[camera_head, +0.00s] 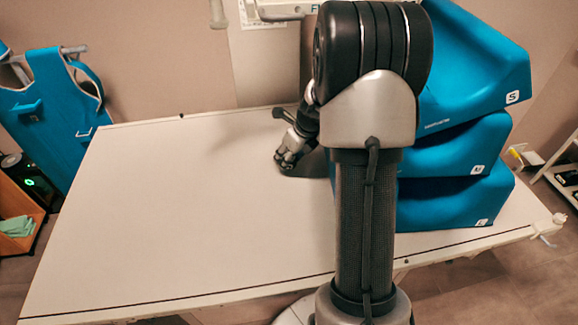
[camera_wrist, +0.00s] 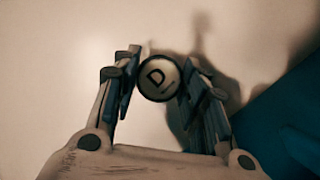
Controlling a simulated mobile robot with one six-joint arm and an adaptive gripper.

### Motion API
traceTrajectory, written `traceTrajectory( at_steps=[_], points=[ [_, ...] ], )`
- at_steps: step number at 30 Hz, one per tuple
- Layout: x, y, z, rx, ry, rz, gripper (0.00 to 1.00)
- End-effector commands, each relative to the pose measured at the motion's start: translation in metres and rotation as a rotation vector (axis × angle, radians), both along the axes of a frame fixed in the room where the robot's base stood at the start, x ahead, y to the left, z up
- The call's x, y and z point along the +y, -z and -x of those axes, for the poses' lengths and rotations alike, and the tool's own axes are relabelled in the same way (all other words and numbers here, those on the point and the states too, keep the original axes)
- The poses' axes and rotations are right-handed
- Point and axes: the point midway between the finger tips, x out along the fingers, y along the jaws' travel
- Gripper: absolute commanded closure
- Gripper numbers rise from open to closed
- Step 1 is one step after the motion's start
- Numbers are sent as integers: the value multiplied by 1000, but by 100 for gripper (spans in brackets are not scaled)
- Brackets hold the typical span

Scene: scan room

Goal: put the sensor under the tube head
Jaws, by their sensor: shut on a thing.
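In the wrist view, a small round disc marked "D" with a dark rim (camera_wrist: 158,78) sits between the two fingertips of my gripper (camera_wrist: 155,82). It appears to be the sensor, and the gripper is shut on it. In the head view, my gripper (camera_head: 288,158) is low over the white table, near its far edge. The sensor cannot be made out there. A pale fitting with a handle (camera_head: 282,10) is cut off at the top edge; I cannot tell whether it belongs to the tube head. My arm hides part of the area behind it.
Blue foam wedges (camera_head: 460,205) marked S, M and L are stacked on the right of the white table (camera_head: 160,220). A blue apron (camera_head: 50,115) hangs at the left. A wooden cart (camera_head: 18,215) stands below it. The table's left and middle are clear.

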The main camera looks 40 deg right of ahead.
Motion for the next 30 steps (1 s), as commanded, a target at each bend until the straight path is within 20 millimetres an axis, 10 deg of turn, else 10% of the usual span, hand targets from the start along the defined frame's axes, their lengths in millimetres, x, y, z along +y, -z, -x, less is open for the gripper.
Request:
traceTrajectory(
  at_steps=[4,16,17,30],
  points=[
    [0,28,0,1,0,-1,90],
    [0,30,0,1,0,-1,90],
    [0,30,0,0,-1,-1,58],
    [0,30,0,0,-1,-1,40]
  ],
)
